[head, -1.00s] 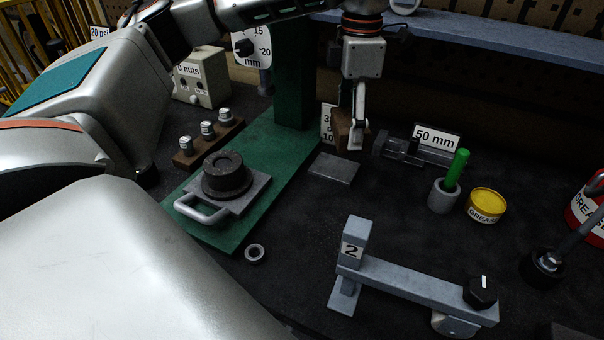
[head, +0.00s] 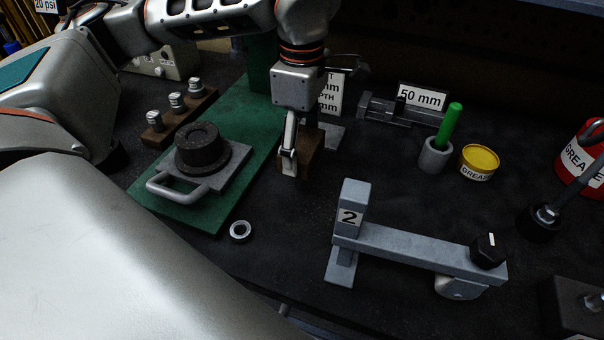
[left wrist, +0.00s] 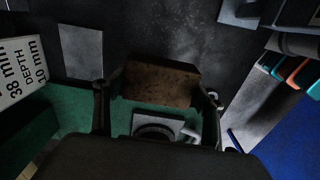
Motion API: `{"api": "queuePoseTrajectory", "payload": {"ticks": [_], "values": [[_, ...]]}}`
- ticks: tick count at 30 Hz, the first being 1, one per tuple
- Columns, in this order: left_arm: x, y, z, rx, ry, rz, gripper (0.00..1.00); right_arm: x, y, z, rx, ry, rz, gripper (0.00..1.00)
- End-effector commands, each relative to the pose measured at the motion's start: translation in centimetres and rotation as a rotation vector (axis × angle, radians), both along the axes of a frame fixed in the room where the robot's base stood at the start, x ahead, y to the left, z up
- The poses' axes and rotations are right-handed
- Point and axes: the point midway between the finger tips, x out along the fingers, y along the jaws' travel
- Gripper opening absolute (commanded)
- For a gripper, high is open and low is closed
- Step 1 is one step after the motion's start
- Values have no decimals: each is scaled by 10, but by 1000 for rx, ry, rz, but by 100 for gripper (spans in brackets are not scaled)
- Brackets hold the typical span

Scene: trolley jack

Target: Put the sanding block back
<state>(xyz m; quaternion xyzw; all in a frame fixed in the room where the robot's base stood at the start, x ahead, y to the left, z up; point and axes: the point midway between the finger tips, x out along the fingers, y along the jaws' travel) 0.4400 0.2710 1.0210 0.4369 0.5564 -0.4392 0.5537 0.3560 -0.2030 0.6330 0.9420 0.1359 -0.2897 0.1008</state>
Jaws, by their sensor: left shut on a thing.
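The sanding block is a brown block (head: 312,158), held in my left gripper (head: 300,162). In the head view it is just right of the green base plate's edge, in front of a flat grey plate (head: 332,133). In the left wrist view the block (left wrist: 160,83) lies crosswise between the two fingers, and the grey plate (left wrist: 80,52) lies apart from it at upper left. The gripper hides part of the block, and I cannot tell how high it is above the bench. My right gripper is not in view.
The green base (head: 235,115) carries a black round part on a handled plate (head: 233,165). A metal ring (head: 240,231), a grey bracket marked 2 (head: 400,250), a cup with a green handle (head: 435,155) and a grease tin (head: 479,160) stand around. Dark bench between them is clear.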

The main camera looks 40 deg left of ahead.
Motion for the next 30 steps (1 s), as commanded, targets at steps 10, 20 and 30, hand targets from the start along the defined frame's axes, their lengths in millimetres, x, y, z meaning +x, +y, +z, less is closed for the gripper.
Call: {"api": "queuePoseTrajectory", "payload": {"ticks": [10,20,30], "values": [[0,0,-43,0,0,1,49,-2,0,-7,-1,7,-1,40],[0,0,-79,0,2,0,49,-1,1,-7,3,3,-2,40],[0,0,-82,0,0,1,49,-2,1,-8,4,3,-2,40]]}}
